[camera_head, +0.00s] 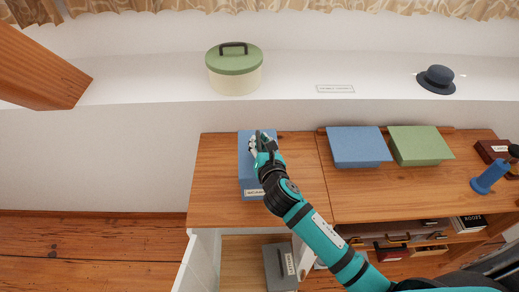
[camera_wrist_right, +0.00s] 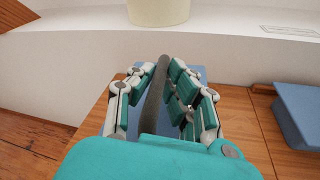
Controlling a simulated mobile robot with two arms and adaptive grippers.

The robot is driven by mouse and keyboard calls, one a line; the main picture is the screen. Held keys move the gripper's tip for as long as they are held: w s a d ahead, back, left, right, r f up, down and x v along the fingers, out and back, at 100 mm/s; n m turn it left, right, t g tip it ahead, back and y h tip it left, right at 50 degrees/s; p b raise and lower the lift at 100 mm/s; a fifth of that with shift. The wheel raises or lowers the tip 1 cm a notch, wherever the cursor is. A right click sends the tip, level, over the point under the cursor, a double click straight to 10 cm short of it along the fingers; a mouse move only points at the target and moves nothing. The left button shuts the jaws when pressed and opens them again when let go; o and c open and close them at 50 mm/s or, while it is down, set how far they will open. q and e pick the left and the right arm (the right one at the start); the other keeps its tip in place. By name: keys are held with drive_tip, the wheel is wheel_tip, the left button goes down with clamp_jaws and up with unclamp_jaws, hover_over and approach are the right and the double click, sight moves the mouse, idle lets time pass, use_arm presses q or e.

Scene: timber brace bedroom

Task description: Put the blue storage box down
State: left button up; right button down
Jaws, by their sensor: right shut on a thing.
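The blue storage box (camera_head: 246,172) is at the left end of the wooden cabinet top (camera_head: 212,180). It has a pale label low on its front side. My right gripper (camera_head: 262,143) is over the box and partly hides it. In the right wrist view, the fingers of my right gripper (camera_wrist_right: 160,95) are closed around the box's dark handle (camera_wrist_right: 155,95), with a little of the blue box (camera_wrist_right: 199,72) showing behind. I cannot tell whether the box's underside touches the wood. My left gripper is not in view.
A blue lidded box (camera_head: 357,147) and a green one (camera_head: 419,145) stand to the right. A round green-lidded box (camera_head: 234,72) and a dark hat (camera_head: 436,80) are on the white ledge (camera_head: 300,75). A grey box (camera_head: 277,268) sits below. Bare wood separates the blue boxes.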

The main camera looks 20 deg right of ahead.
drive_tip(key=shift+f, duration=1.6)
drive_tip(key=c, duration=1.3)
unclamp_jaws()
drive_tip(key=shift+f, duration=0.15)
drive_tip(key=shift+s, duration=0.15)
drive_tip(key=b+v, duration=0.1)
drive_tip(key=v, duration=1.1)
